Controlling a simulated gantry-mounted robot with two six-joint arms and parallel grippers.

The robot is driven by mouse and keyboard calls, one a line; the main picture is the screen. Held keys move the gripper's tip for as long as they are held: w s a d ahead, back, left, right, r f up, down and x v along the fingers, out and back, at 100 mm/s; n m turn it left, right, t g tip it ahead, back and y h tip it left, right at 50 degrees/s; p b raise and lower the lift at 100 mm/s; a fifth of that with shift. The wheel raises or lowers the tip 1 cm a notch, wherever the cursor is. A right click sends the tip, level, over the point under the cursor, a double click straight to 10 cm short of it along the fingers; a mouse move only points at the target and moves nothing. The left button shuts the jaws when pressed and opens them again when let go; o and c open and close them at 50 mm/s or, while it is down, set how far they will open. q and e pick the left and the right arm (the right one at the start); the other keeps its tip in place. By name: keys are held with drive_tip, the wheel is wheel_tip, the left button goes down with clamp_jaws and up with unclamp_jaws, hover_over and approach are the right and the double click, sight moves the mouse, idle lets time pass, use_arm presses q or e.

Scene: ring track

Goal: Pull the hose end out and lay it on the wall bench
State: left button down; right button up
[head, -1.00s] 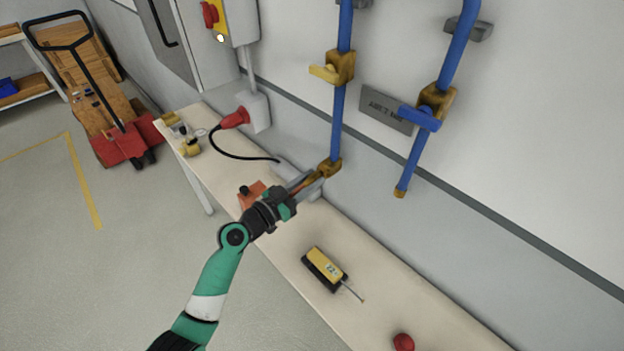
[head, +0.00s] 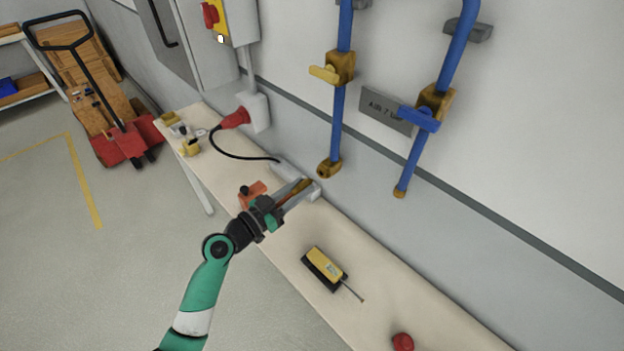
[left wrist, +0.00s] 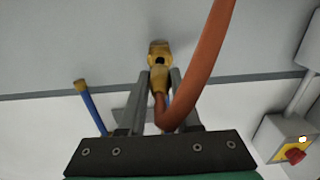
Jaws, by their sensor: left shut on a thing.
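My left gripper (head: 305,186) is shut on the brass hose end (left wrist: 159,82), above the wall bench (head: 385,285). In the left wrist view, the orange-brown hose (left wrist: 205,60) bends up from the fitting between the fingers. The brass socket (head: 329,168) at the foot of the left blue pipe is empty, its dark opening showing. It also shows in the left wrist view (left wrist: 159,50), just beyond the hose end, with a small gap between them. In the head view the arm and fingers hide most of the hose. My right gripper is not in view.
A yellow-and-black device (head: 325,266) and a red knob-like object (head: 403,342) lie on the bench, with bare surface between them. Small items are at the far end.

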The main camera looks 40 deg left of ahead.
use_arm(q)
drive_tip(key=shift+s, duration=1.1)
